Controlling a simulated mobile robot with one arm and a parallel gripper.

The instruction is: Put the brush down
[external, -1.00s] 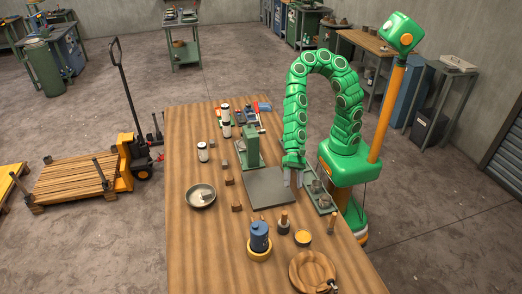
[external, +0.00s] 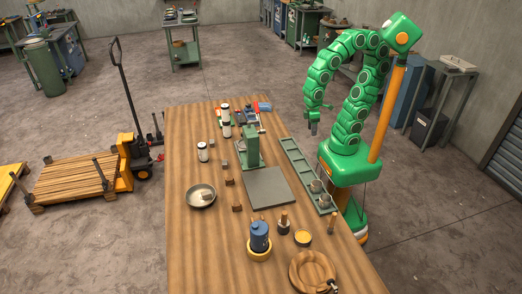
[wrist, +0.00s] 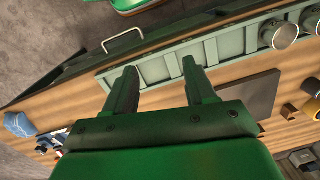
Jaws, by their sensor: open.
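My gripper (external: 313,130) is open and empty, raised over the right edge of the table. In the wrist view its two fingers (wrist: 160,85) stand apart with nothing between them, and the long green tray shows beyond them. I cannot make out the brush for certain. A dark round piece with a wooden handle (external: 283,224) stands upright near the front of the table and may be a brush. The green compartment tray (external: 294,158) lies along the right edge, its far compartments looking empty. Metal cups (external: 317,187) stand at its near end and show in the wrist view (wrist: 278,34).
A grey mat (external: 268,187) lies bare left of the tray, with a green stand (external: 247,150) behind it. A metal bowl (external: 200,196), a blue canister (external: 259,236) and a wooden dish (external: 312,271) are on the table (external: 200,250). The left front tabletop is clear.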

